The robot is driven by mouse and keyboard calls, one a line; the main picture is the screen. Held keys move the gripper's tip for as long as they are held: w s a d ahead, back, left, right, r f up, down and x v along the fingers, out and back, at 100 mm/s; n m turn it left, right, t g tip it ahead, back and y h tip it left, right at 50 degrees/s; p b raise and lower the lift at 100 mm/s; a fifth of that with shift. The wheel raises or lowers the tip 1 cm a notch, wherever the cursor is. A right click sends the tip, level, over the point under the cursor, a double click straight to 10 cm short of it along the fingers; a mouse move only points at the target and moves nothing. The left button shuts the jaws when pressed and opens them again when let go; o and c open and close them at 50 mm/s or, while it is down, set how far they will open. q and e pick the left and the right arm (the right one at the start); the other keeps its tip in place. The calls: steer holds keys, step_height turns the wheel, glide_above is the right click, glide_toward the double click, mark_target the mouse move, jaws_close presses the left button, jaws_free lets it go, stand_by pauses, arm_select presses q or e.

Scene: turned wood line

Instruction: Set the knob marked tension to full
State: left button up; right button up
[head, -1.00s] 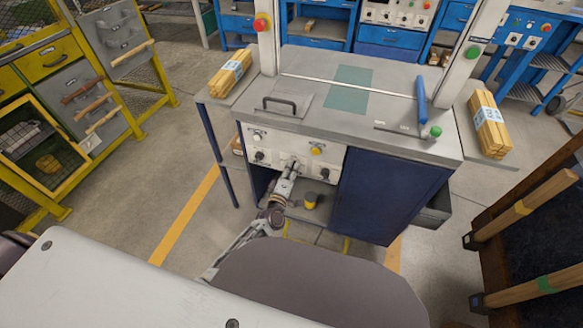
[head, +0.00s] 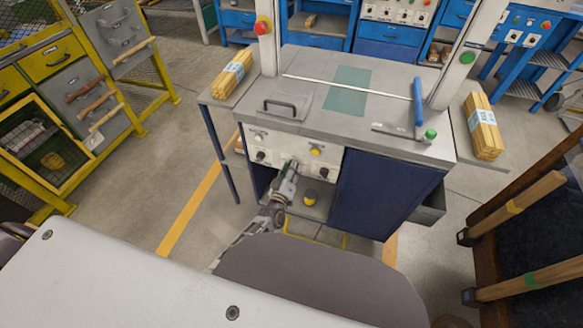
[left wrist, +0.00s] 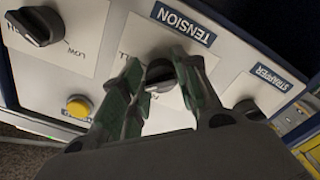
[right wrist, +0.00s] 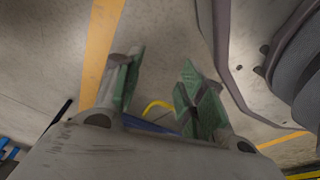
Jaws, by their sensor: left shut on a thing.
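The tension knob (left wrist: 160,75) is a black knob on a white plate, under a blue label (left wrist: 185,22) reading TENSION, upside down in the left wrist view. My left gripper (left wrist: 158,78) is shut on this knob, with one green-padded finger on each side. The fingers hide parts of the knob and its scale, so its setting cannot be read. In the head view my left gripper (head: 291,167) reaches the white control panel (head: 284,148) and covers the knob. My right gripper (right wrist: 157,75) is open and empty above the floor.
Another black knob (left wrist: 36,26) with a LOW mark, a yellow button (left wrist: 78,106) and the strapper knob (left wrist: 248,108) are close around on the panel. The grey bench top (head: 310,100) lies above it, and a dark blue cabinet door (head: 382,195) is to the right.

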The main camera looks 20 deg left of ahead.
arm_select(q)
steer(key=m+p, duration=0.3)
steer(key=m, duration=0.5)
steer(key=shift+a+f+m, duration=0.1)
steer(key=shift+m, duration=0.2)
arm_select(e)
steer(key=s+d+f, duration=0.3)
steer(key=s, duration=0.2)
steer(key=shift+s+d+f, duration=0.15)
steer(key=shift+d+f, duration=0.1)
steer(key=shift+d, duration=0.1)
steer(key=shift+s+d+f, duration=0.1)
steer(key=shift+s+f, duration=0.05)
steer(key=shift+s, duration=0.1)
arm_select(q)
steer(key=o, duration=1)
arm_select(e)
steer(key=shift+w, duration=0.2)
steer(key=shift+s, duration=0.1)
arm_select(q)
steer(key=shift+s, duration=0.2)
